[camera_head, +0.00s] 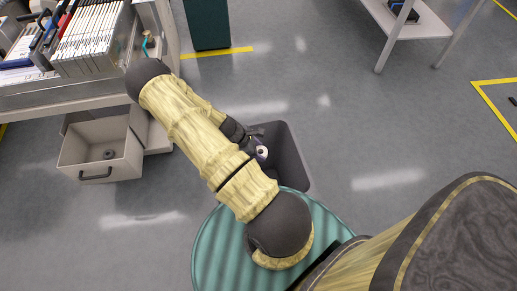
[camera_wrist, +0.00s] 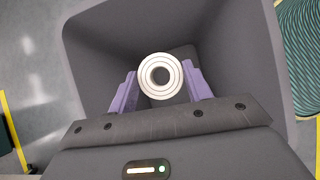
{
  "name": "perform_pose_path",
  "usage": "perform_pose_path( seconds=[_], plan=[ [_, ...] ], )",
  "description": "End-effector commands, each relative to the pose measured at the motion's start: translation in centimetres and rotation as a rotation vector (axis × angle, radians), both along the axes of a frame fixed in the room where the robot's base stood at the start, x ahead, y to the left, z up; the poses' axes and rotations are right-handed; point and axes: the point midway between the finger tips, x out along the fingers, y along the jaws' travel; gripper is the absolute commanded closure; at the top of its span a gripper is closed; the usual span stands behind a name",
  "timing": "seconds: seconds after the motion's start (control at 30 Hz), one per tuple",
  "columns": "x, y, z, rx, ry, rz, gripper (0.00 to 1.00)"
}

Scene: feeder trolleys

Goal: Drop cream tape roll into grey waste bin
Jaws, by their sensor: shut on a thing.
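The cream tape roll (camera_wrist: 146,76) is a round ring with a dark centre hole. It sits between the purple fingers of my gripper (camera_wrist: 160,88) in the wrist view, and the fingers are shut on it. In the head view a small pale part of the roll (camera_head: 262,151) shows at the gripper, which my arm partly hides. The grey waste bin (camera_head: 290,158) stands on the floor, open at the top. In the wrist view the bin's walls (camera_wrist: 240,50) surround the roll, which is over the bin's opening. The exact height of the roll against the rim cannot be told.
A trolley (camera_head: 80,98) with racked boards stands at upper left. Its open drawer (camera_head: 75,150) holds a dark grey ring (camera_head: 109,154). A green ribbed round thing (camera_head: 215,255) stands close by the bin. A white shelf (camera_head: 415,28) is at upper right. The floor between is clear.

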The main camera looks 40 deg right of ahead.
Motion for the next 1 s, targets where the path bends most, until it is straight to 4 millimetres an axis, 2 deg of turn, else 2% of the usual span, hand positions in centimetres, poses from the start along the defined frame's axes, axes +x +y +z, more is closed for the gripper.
perform_pose_path(
  seconds=[0.03,0.1,0.3,0.7,0.73,0.83,1.0],
  plan=[
    [0.0,0.0,-1.2,0.0,0.0,0.0,0.72],
    [0.0,0.0,-2.1,0.0,0.0,0.0,0.72],
    [0.0,0.0,-3.9,0.0,0.0,0.001,0.72],
    [0.0,0.0,-4.2,0.0,0.0,0.001,0.72],
    [0.0,0.0,-4.2,0.0,0.0,0.001,0.47],
    [0.0,0.0,-4.2,0.0,0.0,0.001,0.27],
    [0.0,0.0,-4.2,0.0,0.0,0.001,0.25]
  ],
)
